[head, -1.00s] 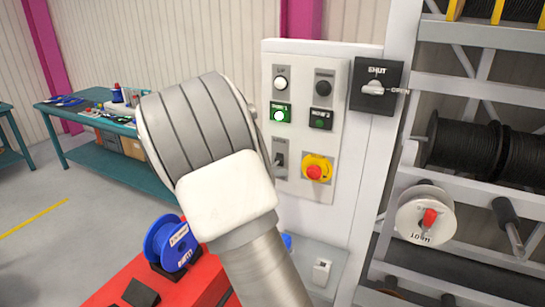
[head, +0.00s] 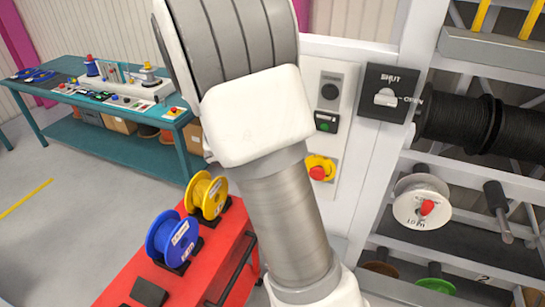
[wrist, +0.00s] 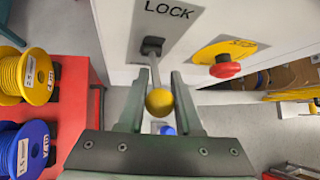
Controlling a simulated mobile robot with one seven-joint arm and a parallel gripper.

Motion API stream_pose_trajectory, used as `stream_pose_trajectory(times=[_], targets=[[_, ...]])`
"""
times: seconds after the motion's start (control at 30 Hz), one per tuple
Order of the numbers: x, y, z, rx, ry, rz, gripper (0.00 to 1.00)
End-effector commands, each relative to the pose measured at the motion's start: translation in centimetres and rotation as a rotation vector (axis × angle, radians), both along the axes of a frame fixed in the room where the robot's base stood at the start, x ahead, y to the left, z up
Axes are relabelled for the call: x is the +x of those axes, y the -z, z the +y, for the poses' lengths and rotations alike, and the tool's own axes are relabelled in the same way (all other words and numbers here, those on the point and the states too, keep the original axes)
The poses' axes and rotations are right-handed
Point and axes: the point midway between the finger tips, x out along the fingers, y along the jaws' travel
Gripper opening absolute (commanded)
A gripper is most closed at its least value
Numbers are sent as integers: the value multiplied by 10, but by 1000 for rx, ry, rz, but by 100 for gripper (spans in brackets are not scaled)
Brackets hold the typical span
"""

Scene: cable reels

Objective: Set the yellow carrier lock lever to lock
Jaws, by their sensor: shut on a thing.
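The lock lever is a grey rod with a round yellow knob (wrist: 160,102), seen in the wrist view. Its rod comes out of a dark mount (wrist: 152,46) on a pale panel face, just below the printed word LOCK (wrist: 168,9). My gripper (wrist: 159,76) has one finger on each side of the lever and is shut on it. The knob shows between the fingers, towards the palm. In the head view my arm hides the lever and the gripper.
A yellow-and-red stop button (wrist: 225,68) sits right of the lever. A red cart (head: 150,272) with a yellow reel (head: 206,195) and a blue reel (head: 172,238) stands on the left. A rotary switch (head: 386,97) and cable rack (head: 470,175) are on the right. A workbench (head: 110,140) is behind.

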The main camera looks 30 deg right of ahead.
Motion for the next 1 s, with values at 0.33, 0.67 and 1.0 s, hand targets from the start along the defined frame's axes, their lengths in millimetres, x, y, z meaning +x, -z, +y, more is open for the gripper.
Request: stream_pose_trajectory(times=[0.33, 0.67, 1.0], targets=[[-8, -4, 0, 53, -2, 40, 0], [-10, -3, 0, 62, -2, 46, 0], [-9, -3, 0, 61, 0, 46, 46]])
